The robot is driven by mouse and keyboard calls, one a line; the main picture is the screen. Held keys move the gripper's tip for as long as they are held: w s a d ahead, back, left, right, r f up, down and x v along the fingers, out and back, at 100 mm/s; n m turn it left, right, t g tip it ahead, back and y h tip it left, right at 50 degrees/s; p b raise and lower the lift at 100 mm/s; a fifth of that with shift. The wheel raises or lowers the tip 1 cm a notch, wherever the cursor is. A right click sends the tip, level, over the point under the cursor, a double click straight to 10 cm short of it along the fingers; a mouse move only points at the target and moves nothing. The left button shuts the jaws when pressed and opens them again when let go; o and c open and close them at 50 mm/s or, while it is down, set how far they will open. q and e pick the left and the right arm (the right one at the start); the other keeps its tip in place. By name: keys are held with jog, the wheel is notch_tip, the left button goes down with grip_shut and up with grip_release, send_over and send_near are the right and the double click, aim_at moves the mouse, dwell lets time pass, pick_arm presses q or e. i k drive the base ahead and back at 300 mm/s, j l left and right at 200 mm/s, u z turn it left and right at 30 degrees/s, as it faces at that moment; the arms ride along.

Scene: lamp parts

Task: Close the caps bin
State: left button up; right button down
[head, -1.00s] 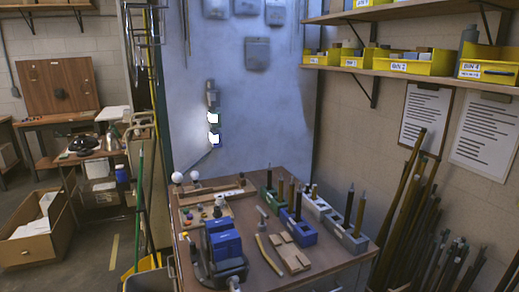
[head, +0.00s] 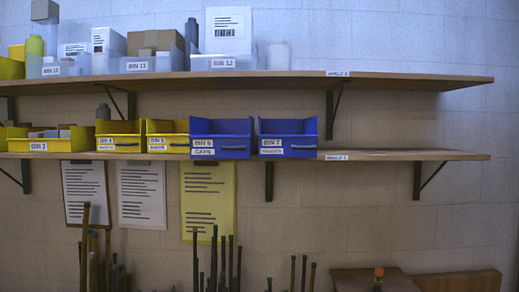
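The caps bin (head: 221,139) is a blue bin labelled "BIN 6 CAPS" on the lower wall shelf. It stands between a yellow bin on its left and another blue bin, labelled "BIN 7" (head: 287,139), on its right. Its front faces me, with a handle bar across it. Whether it is pulled out or pushed in is hard to tell at this distance. Neither of my grippers shows in the head view.
The lower shelf (head: 400,155) is bare to the right of the blue bins. The upper shelf (head: 420,78) holds grey bins (head: 226,62) and boxes. Dark rods (head: 213,265) stand below. A wooden piece of furniture (head: 372,280) is at the bottom right.

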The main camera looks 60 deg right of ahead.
aim_at(210, 138)
jog(key=z, duration=1.55)
